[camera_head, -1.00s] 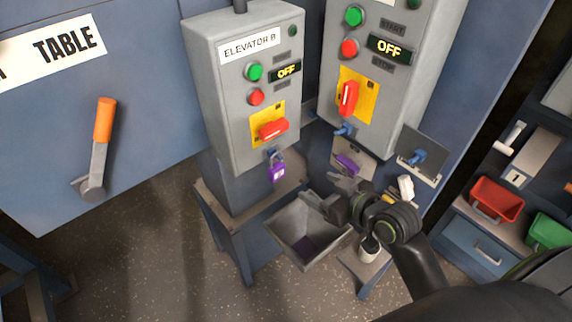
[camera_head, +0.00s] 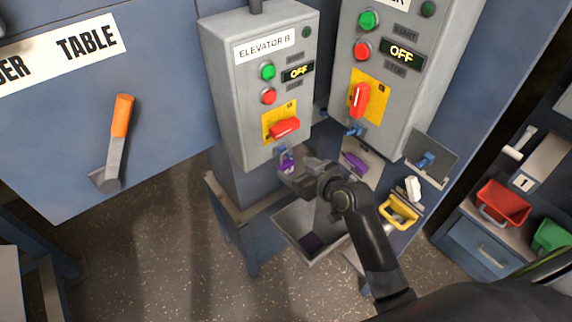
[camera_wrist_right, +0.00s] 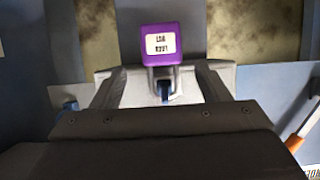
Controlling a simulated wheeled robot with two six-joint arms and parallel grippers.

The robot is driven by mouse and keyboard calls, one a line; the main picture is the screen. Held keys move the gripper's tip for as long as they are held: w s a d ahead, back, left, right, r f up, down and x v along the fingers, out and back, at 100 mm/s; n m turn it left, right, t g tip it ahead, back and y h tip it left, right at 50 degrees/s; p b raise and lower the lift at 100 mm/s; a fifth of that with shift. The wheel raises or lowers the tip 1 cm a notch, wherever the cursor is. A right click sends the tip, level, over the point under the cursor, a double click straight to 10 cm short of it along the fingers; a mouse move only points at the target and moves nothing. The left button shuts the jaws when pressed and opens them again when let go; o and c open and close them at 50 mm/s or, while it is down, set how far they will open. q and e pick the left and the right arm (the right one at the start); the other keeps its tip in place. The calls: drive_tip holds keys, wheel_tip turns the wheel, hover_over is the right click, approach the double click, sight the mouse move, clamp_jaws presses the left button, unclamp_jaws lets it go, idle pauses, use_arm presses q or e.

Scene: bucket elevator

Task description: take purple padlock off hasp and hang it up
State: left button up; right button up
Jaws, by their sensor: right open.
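The purple padlock (camera_head: 285,166) hangs from the blue hasp (camera_head: 283,153) under the ELEVATOR B box (camera_head: 255,90). In the right wrist view, the padlock (camera_wrist_right: 161,45) shows its white label, with its shackle at the blue hasp (camera_wrist_right: 164,90). My right gripper (camera_head: 289,175) is open at the padlock and partly covers it in the head view. In the right wrist view, the fingers of my right gripper (camera_wrist_right: 160,92) stand apart on either side of the shackle. I cannot tell whether they touch it. My left gripper is not in view.
A second purple item (camera_head: 354,162) lies on a plate below the right box. A grey hopper (camera_head: 300,236) is below my right arm. A blue hook (camera_head: 427,160) is on a panel at the right.

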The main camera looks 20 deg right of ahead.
sight(287, 163)
drive_tip(key=shift+w+a+p, duration=0.25)
drive_tip(key=shift+w+p, duration=0.1)
drive_tip(key=shift+w, duration=0.15)
drive_tip(key=shift+p+x, duration=0.5)
drive_tip(key=shift+x, duration=1.55)
drive_tip(key=shift+s+f, duration=0.1)
drive_tip(key=shift+f, duration=0.05)
drive_tip(key=c, duration=1.2)
drive_tip(key=shift+s, duration=0.1)
drive_tip(key=shift+s+d+r, duration=0.2)
drive_tip(key=shift+s+r, duration=0.4)
drive_tip(key=shift+r, duration=0.15)
drive_tip(key=v, duration=0.4)
drive_tip(key=r+b+v, duration=0.1)
drive_tip(key=v, duration=0.4)
drive_tip(key=b+v, duration=0.1)
drive_tip(key=v, duration=0.4)
drive_tip(key=shift+w+r, duration=0.2)
